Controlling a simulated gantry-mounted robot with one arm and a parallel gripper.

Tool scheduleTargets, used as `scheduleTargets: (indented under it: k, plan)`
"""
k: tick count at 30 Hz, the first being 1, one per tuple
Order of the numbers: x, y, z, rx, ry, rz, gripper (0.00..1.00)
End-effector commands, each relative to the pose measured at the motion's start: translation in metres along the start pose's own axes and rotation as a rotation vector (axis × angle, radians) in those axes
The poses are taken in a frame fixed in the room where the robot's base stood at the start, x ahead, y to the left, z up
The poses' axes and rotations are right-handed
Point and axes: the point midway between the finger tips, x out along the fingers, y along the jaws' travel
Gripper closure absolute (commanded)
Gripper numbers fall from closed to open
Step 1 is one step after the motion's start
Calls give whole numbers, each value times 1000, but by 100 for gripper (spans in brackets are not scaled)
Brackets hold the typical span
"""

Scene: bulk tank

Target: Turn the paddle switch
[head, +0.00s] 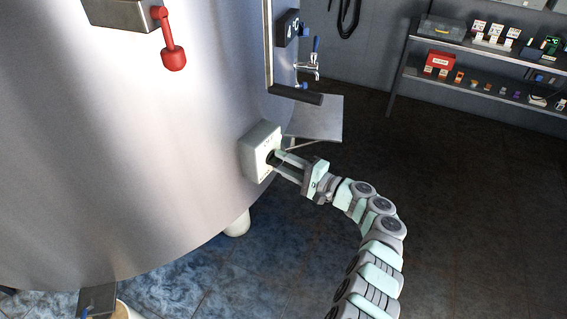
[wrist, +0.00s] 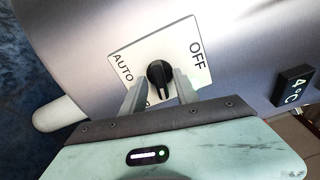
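The paddle switch (wrist: 159,76) is a black knob on a square white plate (wrist: 180,38) in the wrist view. The plate reads AUTO on the left and OFF on the right; lettering at its lower edge is mostly hidden by my gripper. In the head view the switch's pale box (head: 258,144) is fixed to the side of the big steel tank. My gripper (head: 277,159) is at the box's face. In the wrist view its two fingers (wrist: 160,88) are apart, one on each side of the knob. Whether they touch it, I cannot tell.
The curved steel tank (head: 130,150) fills the left. A red-ended lever (head: 172,52) hangs on it above. A tap (head: 312,66) and a metal shelf plate (head: 318,118) are beyond the switch box. A loaded rack (head: 470,80) stands at the back right. The floor between is clear.

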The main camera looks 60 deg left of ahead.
Motion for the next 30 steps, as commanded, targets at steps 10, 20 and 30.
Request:
scheduleTargets:
  k: [10,20,30]
  plan:
    - [-40,-1,0,3,4,-1,64]
    - [-98,0,0,0,1,1,64]
    - [-108,0,0,0,-1,0,64]
